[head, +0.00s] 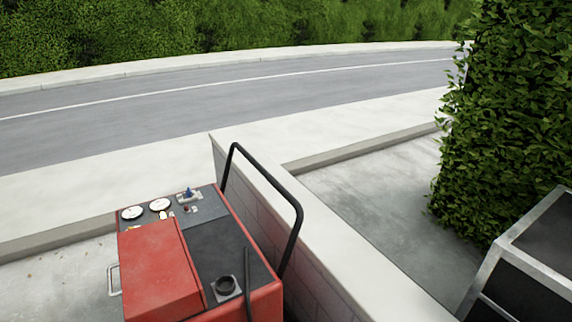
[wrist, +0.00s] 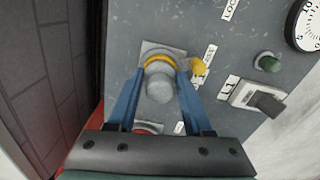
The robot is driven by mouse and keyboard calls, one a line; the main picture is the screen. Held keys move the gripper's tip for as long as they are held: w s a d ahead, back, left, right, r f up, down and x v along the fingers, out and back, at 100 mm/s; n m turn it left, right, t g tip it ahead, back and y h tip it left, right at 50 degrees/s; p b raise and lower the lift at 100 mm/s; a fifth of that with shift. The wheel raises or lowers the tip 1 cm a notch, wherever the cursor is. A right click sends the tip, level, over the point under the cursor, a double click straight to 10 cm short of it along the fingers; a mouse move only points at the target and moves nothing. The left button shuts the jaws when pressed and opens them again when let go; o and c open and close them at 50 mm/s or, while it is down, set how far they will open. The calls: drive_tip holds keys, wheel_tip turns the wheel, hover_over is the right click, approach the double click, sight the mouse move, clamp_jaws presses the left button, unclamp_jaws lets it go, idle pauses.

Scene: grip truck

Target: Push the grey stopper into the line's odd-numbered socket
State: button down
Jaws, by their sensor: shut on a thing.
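In the wrist view, the blue fingers of my gripper (wrist: 160,73) are closed on the sides of a grey rounded stopper (wrist: 160,88). A yellow ring shows around its far end, in front of a square pale plate (wrist: 149,48) on the grey panel (wrist: 195,28). I cannot tell whether the stopper is inside a socket or only over the plate. No socket number can be read clearly. My gripper is not seen in the head view, where a dark round opening (head: 227,286) sits in a plate on the red machine (head: 151,270).
Beside the stopper is a small yellow knob (wrist: 202,68). A green button (wrist: 267,62), a switch (wrist: 258,100) marked L1 and a dial (wrist: 306,25) lie to the right. A black rail (head: 268,181) rises beside the machine, along a low wall (head: 300,227).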

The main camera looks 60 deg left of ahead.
drive_tip(key=shift+c, duration=2.2)
unclamp_jaws()
drive_tip(key=shift+o, duration=1.1)
drive_tip(key=shift+f, duration=0.1)
drive_tip(key=shift+c, duration=0.3)
drive_tip(key=shift+o, duration=1.4)
drive_tip(key=shift+s, duration=0.1)
drive_tip(key=shift+r+p, duration=2.55)
drive_tip(key=shift+p, duration=0.2)
